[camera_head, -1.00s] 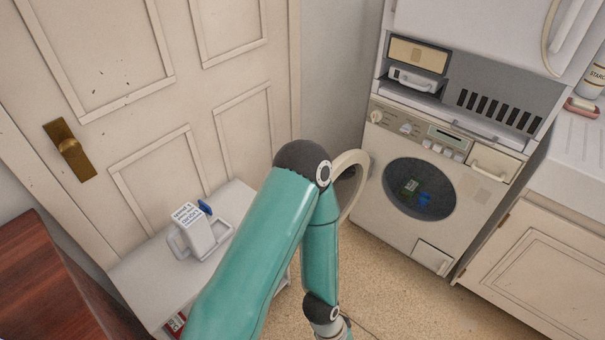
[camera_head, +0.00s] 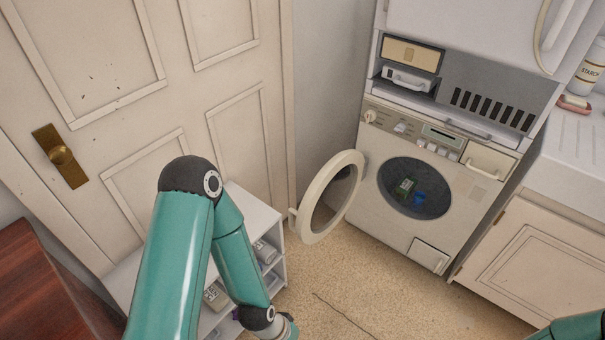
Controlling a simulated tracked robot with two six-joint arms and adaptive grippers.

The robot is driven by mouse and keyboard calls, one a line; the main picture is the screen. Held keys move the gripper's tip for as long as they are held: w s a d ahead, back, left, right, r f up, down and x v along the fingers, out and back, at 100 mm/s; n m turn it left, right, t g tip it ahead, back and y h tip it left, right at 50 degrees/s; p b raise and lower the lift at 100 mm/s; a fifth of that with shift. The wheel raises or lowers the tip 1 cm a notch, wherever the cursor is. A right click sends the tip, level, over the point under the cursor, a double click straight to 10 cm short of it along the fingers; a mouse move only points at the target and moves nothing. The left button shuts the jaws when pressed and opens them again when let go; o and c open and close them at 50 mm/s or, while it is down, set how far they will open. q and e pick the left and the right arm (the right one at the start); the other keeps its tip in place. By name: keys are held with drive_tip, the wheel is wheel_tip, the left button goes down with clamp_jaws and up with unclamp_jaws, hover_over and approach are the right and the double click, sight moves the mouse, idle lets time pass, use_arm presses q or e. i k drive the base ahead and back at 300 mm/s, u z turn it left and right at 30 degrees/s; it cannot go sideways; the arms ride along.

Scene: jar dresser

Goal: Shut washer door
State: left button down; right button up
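The washer (camera_head: 437,199) stands at the right of centre, its front facing me. Its round door (camera_head: 329,199), a cream ring with dark glass, is swung wide open to the left on its hinge side. The round opening (camera_head: 415,188) is uncovered, and a green item and a blue item show inside. My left arm comes in from the lower left and bends down, left of the door and apart from it in the picture. Its gripper is below the frame edge. Only a bit of my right arm shows at the lower right corner; its gripper is out of view.
A white shelf unit (camera_head: 262,217) holding small items stands left of the door, partly behind my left arm. A dryer (camera_head: 470,35) is above the washer. A counter cabinet (camera_head: 530,255) is at the right. The speckled floor (camera_head: 360,285) before the washer is clear.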

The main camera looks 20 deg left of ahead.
sight(331, 192)
drive_tip(key=u, duration=0.1)
drive_tip(key=i, duration=1)
drive_tip(key=z, duration=0.1)
